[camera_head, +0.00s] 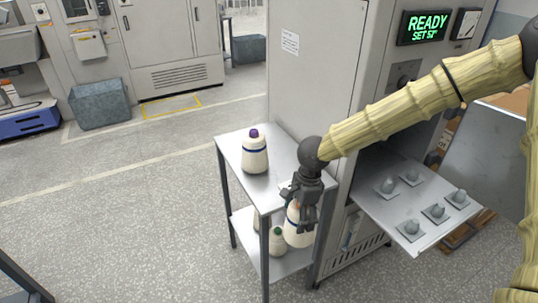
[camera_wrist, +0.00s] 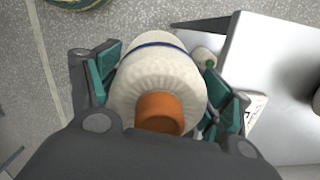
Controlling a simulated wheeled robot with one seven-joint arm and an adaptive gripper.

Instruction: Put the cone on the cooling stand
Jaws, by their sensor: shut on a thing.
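My gripper (camera_head: 303,222) is shut on a cream cone (camera_head: 294,228) with a blue band. In the wrist view the held cone (camera_wrist: 158,85) shows an orange tip between the green finger pads. It hangs upright or nearly so beside the two-shelf metal stand (camera_head: 228,146), off the edge of its top; the head view does not show whether they touch. A second cone (camera_head: 255,155), with a purple tip and blue band, stands upright on the stand's top. A green-tipped cone (camera_head: 277,241) is on the lower shelf, partly hidden.
A grey cabinet (camera_head: 310,90) stands behind, its display (camera_head: 424,27) reading READY SET 50°. A tray (camera_head: 374,210) with several pegs juts from it at right, empty of cones. My arm crosses above the tray. The stand's top is clear around the purple-tipped cone. Open floor lies left.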

